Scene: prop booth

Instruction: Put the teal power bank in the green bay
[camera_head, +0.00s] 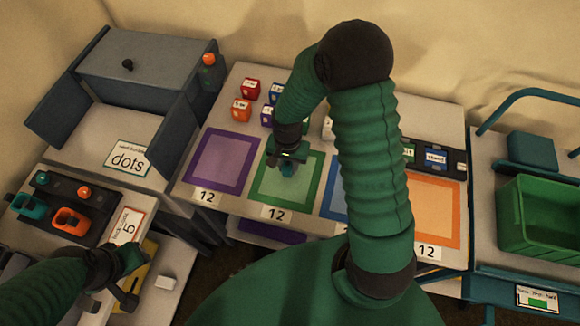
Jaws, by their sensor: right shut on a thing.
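The green bay (259,200) is a green-bordered square on the table, second from the left, with a "12" label in front. My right gripper (288,166) is over its upper middle, shut on a small dark teal thing (291,152), which I take to be the teal power bank. The fingers hide much of it, and I cannot tell whether it touches the bay. My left gripper (130,282) is low at the left, with its fingers apart, next to a yellow pad.
A purple bay (193,170) lies left of the green one; blue and orange bays (455,212) lie right. Several small red, orange, blue and purple blocks (250,86) stand behind. A dark holder (62,187) is at left, a green crate (510,215) at right.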

